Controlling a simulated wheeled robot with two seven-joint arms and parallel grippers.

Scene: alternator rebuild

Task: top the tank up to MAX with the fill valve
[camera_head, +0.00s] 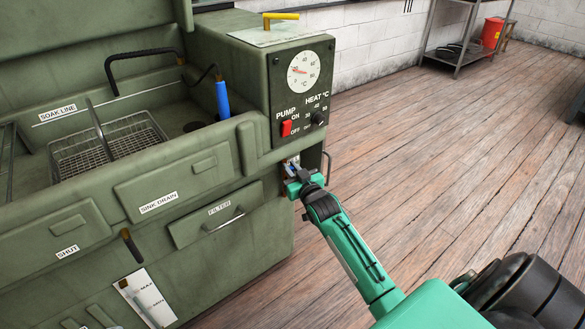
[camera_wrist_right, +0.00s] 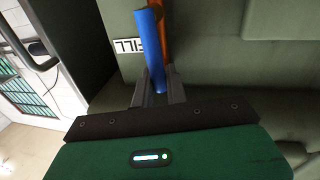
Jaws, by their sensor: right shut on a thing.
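In the right wrist view the fill valve's blue handle (camera_wrist_right: 150,48) stands between my right gripper's fingers (camera_wrist_right: 158,93), which are shut on it. A FILL label (camera_wrist_right: 129,46) is beside the handle, with a copper-coloured pipe (camera_wrist_right: 165,35) behind it. In the head view my right gripper (camera_head: 291,172) is at the right end of the green washer cabinet, below the pump panel, and mostly hides the valve. A white level plate (camera_head: 146,297) marked MAX is low on the cabinet front; its liquid level is too small to read. My left gripper is not in view.
The pump panel (camera_head: 300,90) has a dial and a red switch (camera_head: 286,128). A wire basket (camera_head: 85,160) sits in the sink, beside a blue-handled brush or nozzle (camera_head: 222,100). The wooden floor (camera_head: 430,140) to the right is open. A red bucket (camera_head: 492,33) is far back.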

